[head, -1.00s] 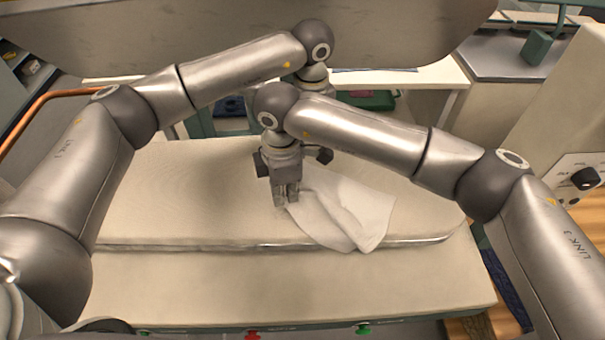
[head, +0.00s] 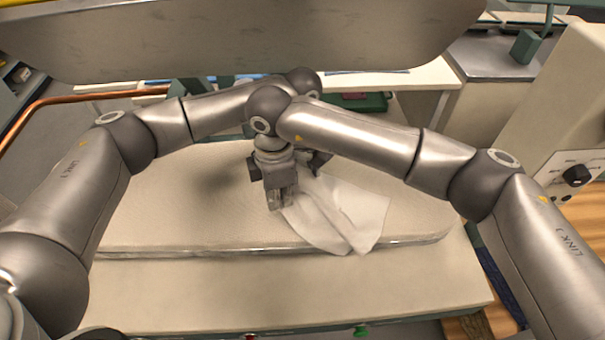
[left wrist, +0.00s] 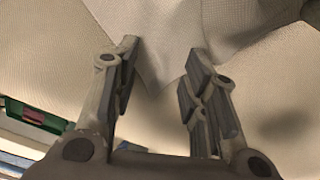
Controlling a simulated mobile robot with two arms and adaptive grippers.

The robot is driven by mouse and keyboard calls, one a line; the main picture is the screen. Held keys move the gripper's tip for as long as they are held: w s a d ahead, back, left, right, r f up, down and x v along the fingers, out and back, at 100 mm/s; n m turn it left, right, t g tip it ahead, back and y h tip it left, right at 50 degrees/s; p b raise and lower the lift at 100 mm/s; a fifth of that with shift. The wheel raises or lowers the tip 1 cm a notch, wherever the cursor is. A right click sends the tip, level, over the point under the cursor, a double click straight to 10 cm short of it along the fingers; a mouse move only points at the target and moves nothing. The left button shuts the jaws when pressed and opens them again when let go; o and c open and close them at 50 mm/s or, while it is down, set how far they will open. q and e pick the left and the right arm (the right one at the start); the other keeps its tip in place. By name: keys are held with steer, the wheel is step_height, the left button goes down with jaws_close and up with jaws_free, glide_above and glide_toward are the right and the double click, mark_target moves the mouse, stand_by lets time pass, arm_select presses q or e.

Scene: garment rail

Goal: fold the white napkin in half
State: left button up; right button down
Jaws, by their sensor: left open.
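The white napkin (head: 358,212) lies rumpled on the padded board, right of centre, with one part hanging over the board's front edge. My right gripper (head: 283,200) points down at the napkin's left end. Its fingers look close together, but I cannot tell whether they are shut on cloth. My left gripper (head: 318,164) is mostly hidden behind the right arm, at the napkin's far side. In the left wrist view it (left wrist: 163,58) is open, with a pointed part of the napkin (left wrist: 155,30) between its fingers.
The padded board (head: 160,215) has clear room to the left of the napkin. A pale table edge (head: 290,290) lies in front. A large grey panel (head: 240,35) overhangs the far side. A green box (head: 362,101) is behind, and a white unit with a black knob (head: 577,175) is at right.

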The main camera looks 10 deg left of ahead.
arm_select(q)
steer(key=shift+f, duration=0.25)
steer(key=shift+c, duration=0.4)
jaws_close()
stand_by(1.7)
steer(key=shift+r, duration=2.55)
